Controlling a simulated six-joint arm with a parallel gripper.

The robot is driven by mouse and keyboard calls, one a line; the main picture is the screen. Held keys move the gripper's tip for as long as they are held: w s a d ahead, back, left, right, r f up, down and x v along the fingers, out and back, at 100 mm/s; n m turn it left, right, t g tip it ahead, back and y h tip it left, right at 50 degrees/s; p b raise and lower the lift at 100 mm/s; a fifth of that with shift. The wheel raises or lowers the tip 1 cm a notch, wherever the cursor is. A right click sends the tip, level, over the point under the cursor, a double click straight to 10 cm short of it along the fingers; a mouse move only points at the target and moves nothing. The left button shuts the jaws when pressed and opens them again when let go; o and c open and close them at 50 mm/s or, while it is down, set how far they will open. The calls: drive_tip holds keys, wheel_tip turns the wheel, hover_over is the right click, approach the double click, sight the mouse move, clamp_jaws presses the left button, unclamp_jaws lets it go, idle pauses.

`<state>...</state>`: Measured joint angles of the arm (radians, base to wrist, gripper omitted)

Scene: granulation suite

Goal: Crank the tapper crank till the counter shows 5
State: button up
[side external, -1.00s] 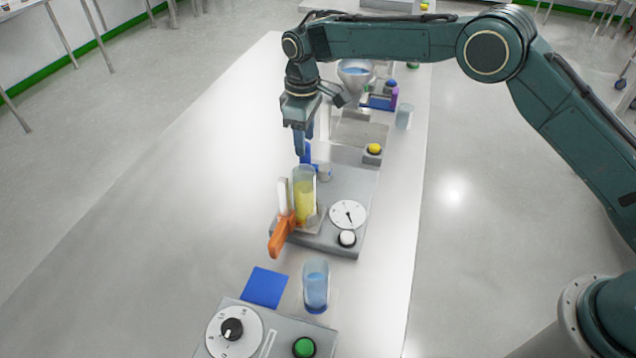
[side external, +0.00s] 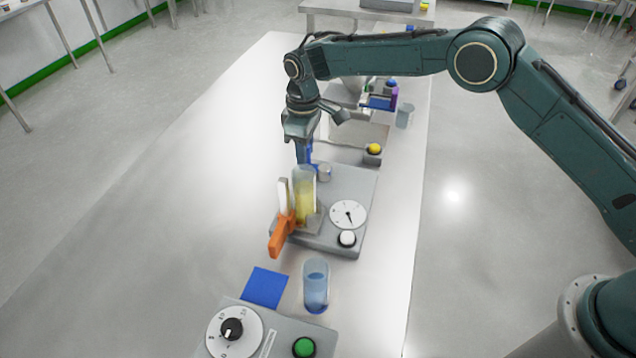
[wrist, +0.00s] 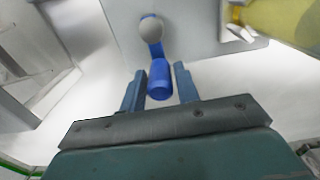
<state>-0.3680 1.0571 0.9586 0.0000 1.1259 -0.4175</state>
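The tapper (side external: 340,185) is a grey box on the bench. Its blue crank (wrist: 153,36) has a round grey hub and a blue handle (wrist: 158,82). In the wrist view the handle lies between the two fingers of my open gripper (wrist: 160,72), with a narrow gap on each side. In the side view my gripper (side external: 303,160) points down at the crank, which it partly hides. A clear cylinder of yellow powder (side external: 304,198) stands upright on the tapper. The white round dial (side external: 348,214) has a dark pointer towards its lower right; its figures are too small to read.
An orange-handled tool (side external: 281,236) leans beside the cylinder. A white button (side external: 347,239) is below the dial. A blue-tinted beaker (side external: 316,286), a blue square (side external: 264,287) and another dial unit stand nearer. The bench's left side is clear.

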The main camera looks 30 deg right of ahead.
drive_tip(key=c, duration=0.4)
drive_tip(key=shift+w+d, duration=0.3)
drive_tip(key=shift+d, duration=0.25)
drive_tip(key=shift+w+d, duration=0.25)
drive_tip(key=shift+d, duration=0.3)
drive_tip(key=shift+d, duration=1.15)
